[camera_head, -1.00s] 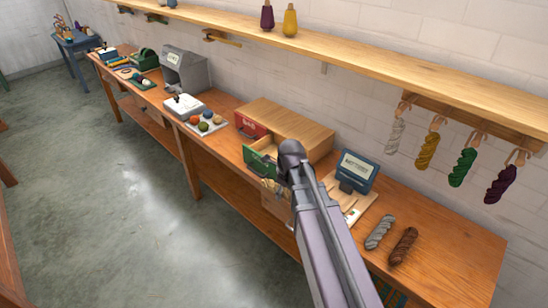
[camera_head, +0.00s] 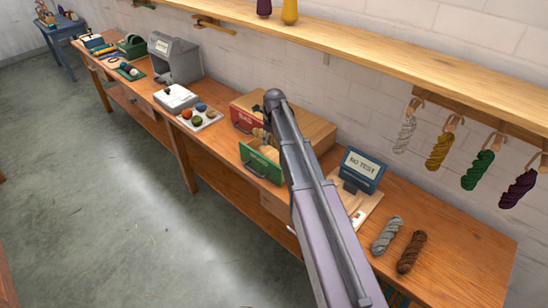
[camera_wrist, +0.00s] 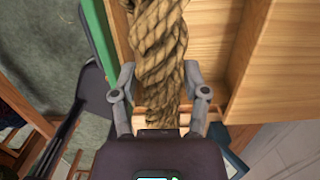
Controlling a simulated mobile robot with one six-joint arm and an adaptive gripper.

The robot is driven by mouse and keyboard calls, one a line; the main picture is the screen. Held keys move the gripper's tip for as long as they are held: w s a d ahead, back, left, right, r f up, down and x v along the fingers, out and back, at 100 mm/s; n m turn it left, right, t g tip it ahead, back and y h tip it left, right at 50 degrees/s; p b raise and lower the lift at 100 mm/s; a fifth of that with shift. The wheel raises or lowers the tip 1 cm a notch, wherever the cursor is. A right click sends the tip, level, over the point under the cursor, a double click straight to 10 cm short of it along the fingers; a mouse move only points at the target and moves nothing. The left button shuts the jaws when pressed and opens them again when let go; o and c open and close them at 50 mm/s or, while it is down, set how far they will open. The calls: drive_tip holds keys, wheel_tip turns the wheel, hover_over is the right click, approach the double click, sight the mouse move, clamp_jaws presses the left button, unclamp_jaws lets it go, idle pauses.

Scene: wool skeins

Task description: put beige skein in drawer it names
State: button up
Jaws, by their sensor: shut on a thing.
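The beige skein (camera_wrist: 158,45) is a thick twisted hank between the two grey fingers of my gripper (camera_wrist: 158,92) in the wrist view. My gripper is shut on it. The skein lies over the open green-fronted drawer (camera_wrist: 101,32), whose pale wooden inside shows beside it. In the head view the green drawer (camera_head: 262,167) is pulled out of a wooden cabinet (camera_head: 305,125), with some beige (camera_head: 268,152) showing above its front. I cannot tell whether the skein touches the drawer floor. My arm hides most of the gripper there.
A red drawer front (camera_head: 247,121) sits beside the green one. A small screen (camera_head: 361,168) reads "NO TEST". Grey (camera_head: 386,235) and brown (camera_head: 411,251) skeins lie at the bench's right. Several skeins hang from a rail. A tray of wool balls (camera_head: 200,117) stands left of the cabinet.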

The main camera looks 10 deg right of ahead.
drive_tip(key=shift+f, duration=0.15)
drive_tip(key=b, duration=0.6)
approach(270, 157)
drive_tip(key=s+f, duration=0.1)
drive_tip(key=s+a+f, duration=0.1)
drive_tip(key=f, duration=0.1)
drive_tip(key=shift+s+a+f, duration=0.1)
drive_tip(key=shift+s+f, duration=0.05)
drive_tip(key=shift+s, duration=0.05)
drive_tip(key=shift+f+b, duration=1.85)
drive_tip(key=shift+b, duration=0.15)
drive_tip(key=shift+f, duration=0.1)
drive_tip(key=o, duration=1)
drive_tip(key=shift+c, duration=0.2)
drive_tip(key=r+p, duration=0.8)
drive_tip(key=s+r+p, duration=0.1)
drive_tip(key=r+p, duration=0.3)
drive_tip(key=shift+s+d+r, duration=0.1)
drive_tip(key=shift+d, duration=0.3)
